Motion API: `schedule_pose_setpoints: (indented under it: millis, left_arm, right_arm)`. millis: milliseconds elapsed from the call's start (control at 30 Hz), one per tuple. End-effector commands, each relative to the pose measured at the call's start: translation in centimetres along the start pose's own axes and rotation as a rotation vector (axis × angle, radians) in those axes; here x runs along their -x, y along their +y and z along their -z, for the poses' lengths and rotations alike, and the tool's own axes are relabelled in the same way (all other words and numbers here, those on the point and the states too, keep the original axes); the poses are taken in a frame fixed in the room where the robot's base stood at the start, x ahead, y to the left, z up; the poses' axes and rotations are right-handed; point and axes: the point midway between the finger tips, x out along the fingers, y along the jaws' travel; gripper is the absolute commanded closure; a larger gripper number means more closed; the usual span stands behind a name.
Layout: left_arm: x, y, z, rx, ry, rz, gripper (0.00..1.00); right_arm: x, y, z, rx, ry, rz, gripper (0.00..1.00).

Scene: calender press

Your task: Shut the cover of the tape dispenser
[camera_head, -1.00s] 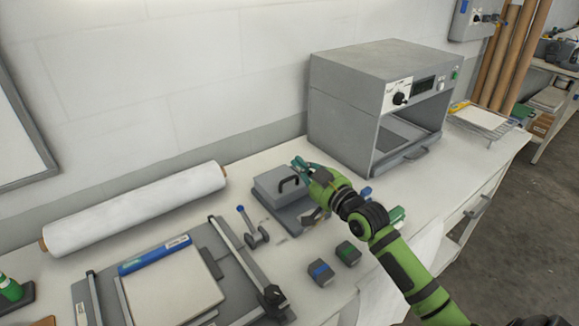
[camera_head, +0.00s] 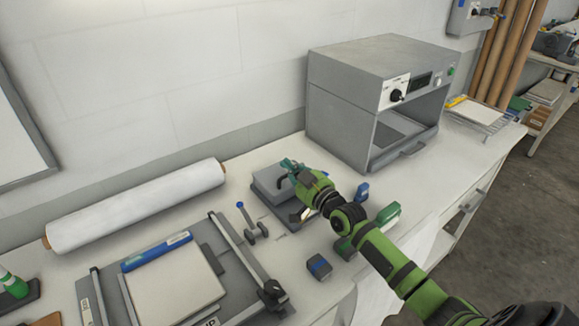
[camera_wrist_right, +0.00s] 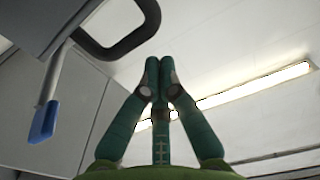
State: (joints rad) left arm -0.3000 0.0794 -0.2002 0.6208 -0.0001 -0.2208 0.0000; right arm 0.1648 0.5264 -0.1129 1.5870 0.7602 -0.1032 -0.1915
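A low grey box with a black handle (camera_head: 262,181) sits on a grey base on the bench; I take it for the tape dispenser with its cover. My right gripper (camera_head: 286,166) is at its upper right side and hides part of it, including most of the handle. In the right wrist view the black loop handle (camera_wrist_right: 122,38) is at upper left beside the fingertips. The right gripper's green fingers (camera_wrist_right: 158,62) meet at the tips with nothing between them. I cannot tell whether they touch the handle, or how far the cover stands open. My left gripper is not in view.
A grey oven-like machine (camera_head: 345,125) stands behind at right. A blue-knobbed lever (camera_head: 252,222), a cutting board (camera_head: 236,262) and a white roll (camera_head: 130,208) lie left.

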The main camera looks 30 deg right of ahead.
Motion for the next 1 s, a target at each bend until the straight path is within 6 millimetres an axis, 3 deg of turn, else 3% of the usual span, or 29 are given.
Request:
schedule_pose_setpoints:
  millis: [133,467,767,833,1000]
  left_arm:
    - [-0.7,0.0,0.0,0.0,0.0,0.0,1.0]
    - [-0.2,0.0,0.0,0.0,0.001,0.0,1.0]
    - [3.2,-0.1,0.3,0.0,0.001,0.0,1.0]
    - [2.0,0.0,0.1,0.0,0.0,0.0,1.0]
    - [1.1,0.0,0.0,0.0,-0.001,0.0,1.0]
  right_arm:
    - [0.6,0.0,-1.1,0.001,-0.001,0.001,1.0]
    - [0.5,0.0,-0.5,0.0,0.001,0.001,1.0]
    - [-0.7,0.1,4.0,0.001,0.003,-0.001,1.0]
    - [0.6,0.1,2.5,-0.001,-0.004,0.0,1.0]
    - [3.8,0.1,2.1,0.001,-0.002,-0.001,1.0]
